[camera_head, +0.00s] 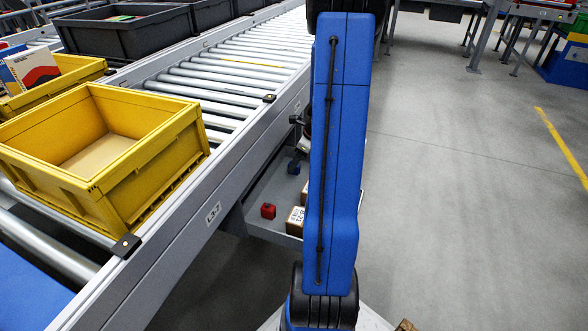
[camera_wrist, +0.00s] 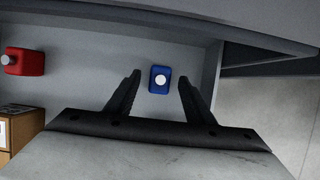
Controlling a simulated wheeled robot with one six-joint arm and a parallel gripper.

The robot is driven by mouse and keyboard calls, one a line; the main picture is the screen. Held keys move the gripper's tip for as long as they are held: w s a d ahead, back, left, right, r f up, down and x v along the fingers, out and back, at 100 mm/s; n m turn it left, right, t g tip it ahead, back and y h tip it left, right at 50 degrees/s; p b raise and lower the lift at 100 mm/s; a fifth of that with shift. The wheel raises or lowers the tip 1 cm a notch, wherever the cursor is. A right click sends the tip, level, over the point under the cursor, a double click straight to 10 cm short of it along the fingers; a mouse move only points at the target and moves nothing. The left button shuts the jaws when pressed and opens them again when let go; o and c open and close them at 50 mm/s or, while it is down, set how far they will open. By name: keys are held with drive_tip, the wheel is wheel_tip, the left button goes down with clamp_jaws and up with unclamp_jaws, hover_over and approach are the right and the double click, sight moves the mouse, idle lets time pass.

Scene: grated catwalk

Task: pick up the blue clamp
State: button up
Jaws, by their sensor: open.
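The blue clamp (camera_wrist: 160,84) shows in the wrist view as a small blue block with a round white top. It lies on the grey shelf (camera_wrist: 85,62), near the shelf's raised wall. My gripper (camera_wrist: 159,77) is open, with one dark finger on each side of the clamp in the picture and a visible gap to each. I cannot tell how far above the clamp the fingers are. In the head view, a small dark blue thing (camera_head: 293,167) on the shelf looks like the clamp. My blue arm hides most of my gripper there.
A red block (camera_wrist: 25,62) and a cardboard box (camera_wrist: 20,130) sit on the shelf at left in the wrist view. Above the shelf run the conveyor rollers (camera_head: 232,76) with a yellow crate (camera_head: 150,165). Open grey floor (camera_head: 450,200) lies to the right.

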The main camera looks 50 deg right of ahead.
drive_tip(key=shift+x, duration=1.3)
drive_tip(key=shift+c, duration=0.2)
drive_tip(key=c, duration=1.1)
drive_tip(key=shift+r, duration=0.15)
wheel_tip(320, 180, up, 12)
drive_tip(key=s+d, duration=0.2)
drive_tip(key=s, duration=0.3)
drive_tip(key=s+d, duration=0.2)
drive_tip(key=s, duration=0.4)
drive_tip(key=s+d, duration=0.3)
drive_tip(key=s, duration=0.2)
drive_tip(key=shift+s, duration=0.35)
